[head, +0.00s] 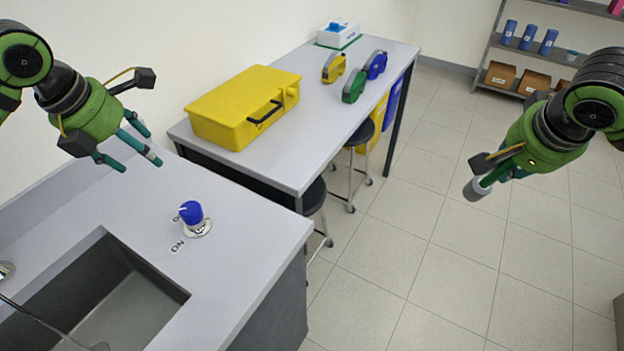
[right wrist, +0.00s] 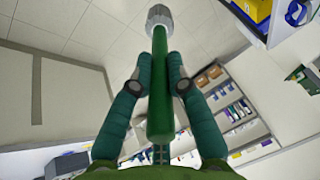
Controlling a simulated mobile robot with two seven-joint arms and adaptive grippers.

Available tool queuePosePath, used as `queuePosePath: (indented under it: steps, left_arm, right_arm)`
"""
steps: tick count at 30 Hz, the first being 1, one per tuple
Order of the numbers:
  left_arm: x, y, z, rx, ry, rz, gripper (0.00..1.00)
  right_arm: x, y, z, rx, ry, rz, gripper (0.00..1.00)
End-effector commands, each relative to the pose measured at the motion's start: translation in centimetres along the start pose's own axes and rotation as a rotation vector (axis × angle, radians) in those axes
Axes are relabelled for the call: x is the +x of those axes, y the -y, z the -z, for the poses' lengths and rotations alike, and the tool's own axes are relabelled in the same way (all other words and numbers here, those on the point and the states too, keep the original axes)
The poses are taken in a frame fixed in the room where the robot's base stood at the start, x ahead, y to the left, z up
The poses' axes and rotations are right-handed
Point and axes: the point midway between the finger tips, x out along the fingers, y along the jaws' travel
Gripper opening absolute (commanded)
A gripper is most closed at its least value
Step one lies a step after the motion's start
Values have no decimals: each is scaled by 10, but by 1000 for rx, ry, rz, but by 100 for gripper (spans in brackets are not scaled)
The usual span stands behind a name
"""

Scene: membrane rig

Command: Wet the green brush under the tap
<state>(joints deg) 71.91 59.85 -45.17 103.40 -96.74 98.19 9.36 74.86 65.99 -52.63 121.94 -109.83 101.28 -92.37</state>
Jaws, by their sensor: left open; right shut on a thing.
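My right gripper (head: 490,172) is shut on the green brush, whose grey head (head: 475,190) points down and left, over the floor and well away from the sink. In the right wrist view the brush's green handle (right wrist: 160,95) runs between the two fingers, with the grey head beyond them. My left gripper (head: 140,145) is open and empty above the counter's back edge. The sink (head: 165,295) is at the lower left, cut off by the picture's edge. A thin tap spout (head: 38,321) reaches over it; no water shows. A blue tap knob (head: 191,213) stands beside an "ON" label.
A grey table behind the counter holds a yellow case (head: 225,115), several coloured tape dispensers (head: 354,86) and a white box (head: 338,36). Black stools (head: 358,134) stand by it. A shelf (head: 500,45) is at the back right. The tiled floor between is clear.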

Motion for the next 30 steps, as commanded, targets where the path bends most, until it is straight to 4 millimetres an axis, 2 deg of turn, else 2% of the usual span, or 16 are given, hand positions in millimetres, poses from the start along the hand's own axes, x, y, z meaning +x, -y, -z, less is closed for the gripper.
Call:
queuePosePath:
  steps: [1, 10, 13, 19, 22, 30]
  left_arm:
    - [14, 0, 6, 1, 2, 0, 70]
    - [59, 0, 24, 1, 3, -1, 70]
    - [69, 0, 28, 1, 3, -1, 70]
    - [78, 0, 29, 0, 2, 0, 70]
    - [89, 0, 29, 1, -1, 2, 70]
    - [142, 1, 29, 1, -2, 4, 70]
  right_arm:
    - [14, -4, -7, 1, -1, 1, 0]
    - [57, -14, -28, 1, -2, 1, 0]
    - [66, -16, -32, 1, -2, 1, 0]
    - [68, -16, -33, 1, -2, 1, 0]
    - [64, -15, -31, 1, -2, 1, 0]
    - [53, -13, -26, 1, -2, 1, 0]
